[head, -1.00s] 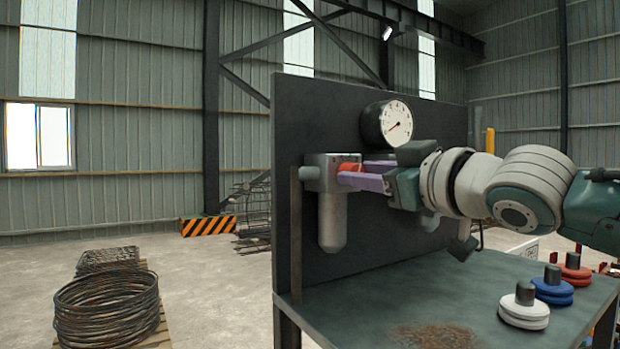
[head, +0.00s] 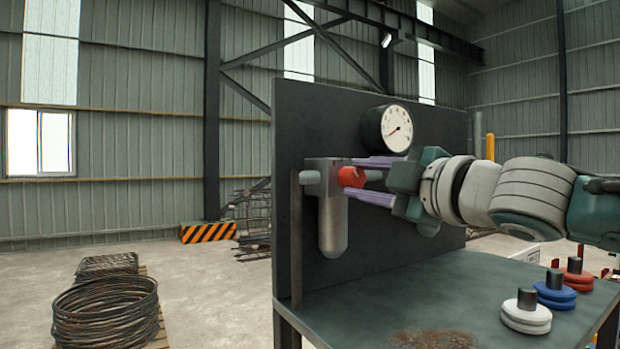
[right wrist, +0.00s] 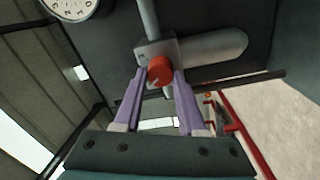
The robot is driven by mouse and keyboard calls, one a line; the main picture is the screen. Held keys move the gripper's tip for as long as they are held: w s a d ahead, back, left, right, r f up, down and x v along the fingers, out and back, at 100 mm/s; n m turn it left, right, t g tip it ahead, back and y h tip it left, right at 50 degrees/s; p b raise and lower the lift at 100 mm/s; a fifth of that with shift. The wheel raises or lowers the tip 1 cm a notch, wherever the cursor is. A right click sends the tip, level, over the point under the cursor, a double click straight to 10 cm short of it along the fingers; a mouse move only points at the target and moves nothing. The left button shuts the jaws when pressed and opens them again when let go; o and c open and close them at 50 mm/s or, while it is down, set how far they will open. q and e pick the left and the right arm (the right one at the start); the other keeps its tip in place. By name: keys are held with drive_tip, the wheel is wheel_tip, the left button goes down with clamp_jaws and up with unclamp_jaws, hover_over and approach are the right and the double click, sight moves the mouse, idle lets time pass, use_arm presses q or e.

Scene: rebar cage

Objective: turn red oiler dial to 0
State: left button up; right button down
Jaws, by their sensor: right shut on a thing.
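The red oiler dial (head: 351,176) sits on the front of a grey metal oiler (head: 333,225) mounted on a dark upright panel. In the right wrist view the dial (right wrist: 159,71) faces the camera with a small pale mark; the number it points to is too small to read. My right gripper (head: 354,178) comes in from the right, with one purple finger above the dial and one below. In the right wrist view its fingers (right wrist: 161,76) flank the dial, and it is shut on it. My left gripper is not in view.
A round gauge (head: 397,130) is on the panel just above my right gripper. A bench top (head: 440,290) below carries white (head: 526,313), blue (head: 554,290) and red (head: 576,275) knobbed discs at its right. Wire coils (head: 105,312) lie on the floor at left.

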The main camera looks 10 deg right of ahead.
drive_tip(key=shift+n, duration=0.8)
drive_tip(key=shift+c, duration=2.4)
unclamp_jaws()
drive_tip(key=shift+s+d+f+b, duration=0.2)
drive_tip(key=shift+s+b, duration=0.2)
drive_tip(key=shift+s, duration=0.05)
drive_tip(key=b+v, duration=0.6)
drive_tip(key=v, duration=0.3)
